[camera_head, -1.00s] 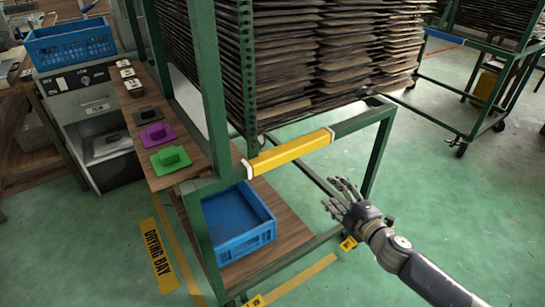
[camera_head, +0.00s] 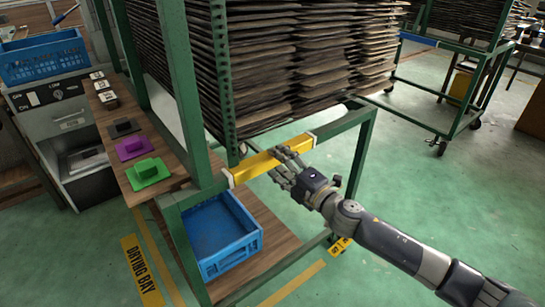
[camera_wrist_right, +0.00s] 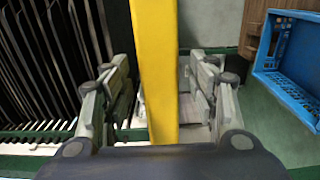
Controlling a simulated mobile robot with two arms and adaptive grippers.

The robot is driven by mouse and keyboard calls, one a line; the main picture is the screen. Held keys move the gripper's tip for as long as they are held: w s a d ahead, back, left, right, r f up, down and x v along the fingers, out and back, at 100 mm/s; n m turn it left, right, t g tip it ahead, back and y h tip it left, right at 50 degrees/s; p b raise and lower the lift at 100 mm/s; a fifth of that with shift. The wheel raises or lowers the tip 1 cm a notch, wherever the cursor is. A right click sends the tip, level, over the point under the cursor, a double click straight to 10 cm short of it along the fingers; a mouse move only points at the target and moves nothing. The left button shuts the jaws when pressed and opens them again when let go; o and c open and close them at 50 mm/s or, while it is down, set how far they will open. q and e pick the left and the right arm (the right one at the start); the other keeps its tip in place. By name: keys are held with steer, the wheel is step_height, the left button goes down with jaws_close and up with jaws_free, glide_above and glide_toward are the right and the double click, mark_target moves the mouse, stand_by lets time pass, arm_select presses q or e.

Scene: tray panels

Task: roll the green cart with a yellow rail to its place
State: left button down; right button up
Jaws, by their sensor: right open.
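The green cart (camera_head: 362,150) is a tall metal frame filled with stacked dark trays (camera_head: 320,45). Its yellow rail (camera_head: 250,168) runs across the near side between white end collars. My right gripper (camera_head: 287,164) is at the right half of the rail. In the right wrist view the yellow rail (camera_wrist_right: 157,70) passes between the open fingers (camera_wrist_right: 160,105), with gaps visible on both sides. The fingers are not closed on it. My left gripper is not in view.
A blue bin (camera_head: 217,235) sits on the cart's wooden lower shelf. A yellow "DRYING BAY" floor label (camera_head: 142,268) lies at lower left. A side board (camera_head: 120,165) holds green, purple and black pieces. Another green cart (camera_head: 465,110) stands at back right. Open floor lies right.

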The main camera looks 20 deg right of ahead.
steer(key=shift+x, duration=1.7)
jaws_close()
